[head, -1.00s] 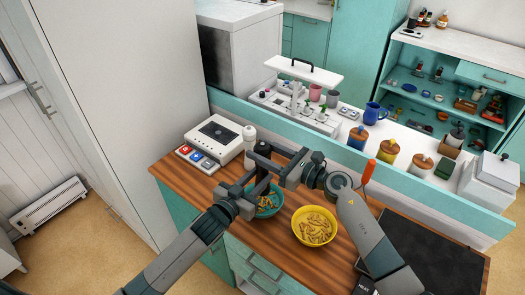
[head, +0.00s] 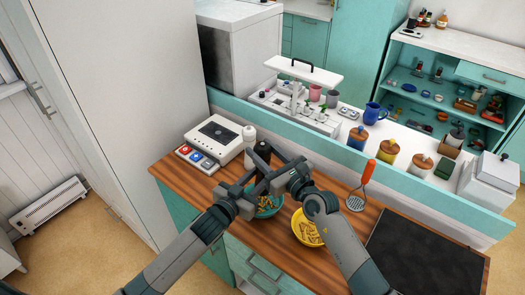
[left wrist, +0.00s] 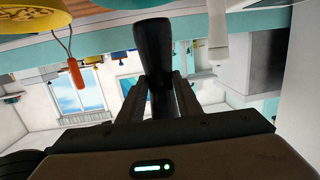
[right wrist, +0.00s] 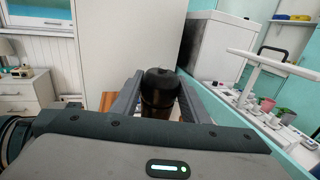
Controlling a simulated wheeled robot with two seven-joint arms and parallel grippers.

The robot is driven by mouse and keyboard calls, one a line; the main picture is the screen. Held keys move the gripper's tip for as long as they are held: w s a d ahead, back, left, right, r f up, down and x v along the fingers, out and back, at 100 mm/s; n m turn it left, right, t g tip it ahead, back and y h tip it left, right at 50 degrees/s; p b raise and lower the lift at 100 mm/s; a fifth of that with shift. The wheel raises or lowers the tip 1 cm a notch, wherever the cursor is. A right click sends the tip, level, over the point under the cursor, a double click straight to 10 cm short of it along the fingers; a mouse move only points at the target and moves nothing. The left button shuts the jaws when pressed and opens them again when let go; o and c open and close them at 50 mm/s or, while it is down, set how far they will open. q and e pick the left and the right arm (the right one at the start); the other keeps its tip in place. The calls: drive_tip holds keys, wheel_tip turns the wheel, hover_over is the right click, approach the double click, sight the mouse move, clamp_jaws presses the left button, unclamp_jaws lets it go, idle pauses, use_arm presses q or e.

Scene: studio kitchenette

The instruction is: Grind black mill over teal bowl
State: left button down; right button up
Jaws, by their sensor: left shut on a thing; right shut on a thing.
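The black mill (head: 262,148) stands roughly upright above the back of the teal bowl (head: 277,210), partly hidden by my grippers in the head view. My left gripper (head: 250,178) is shut on the mill's body; the black body (left wrist: 154,50) shows between its fingers in the left wrist view. My right gripper (head: 270,163) is shut on the mill higher up; its rounded dark top (right wrist: 160,85) shows between the fingers in the right wrist view. The teal bowl sits on the wooden counter with orange-green food in it, partly covered by my arms.
A yellow bowl (head: 300,234) of pasta stands right of the teal bowl. A white mill (head: 249,131) and a white appliance (head: 222,138) stand behind left. An orange-handled utensil (head: 367,174) and a black cooktop (head: 425,255) lie to the right. A raised ledge (head: 340,153) runs behind.

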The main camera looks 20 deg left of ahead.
drive_tip(key=shift+s+f, duration=0.1)
idle(0.4)
drive_tip(key=o, duration=1)
drive_tip(key=shift+o, duration=0.2)
drive_tip(key=shift+d, duration=0.1)
drive_tip(key=v, duration=1.1)
drive_tip(key=shift+s+d, duration=0.25)
drive_tip(key=shift+s, duration=0.05)
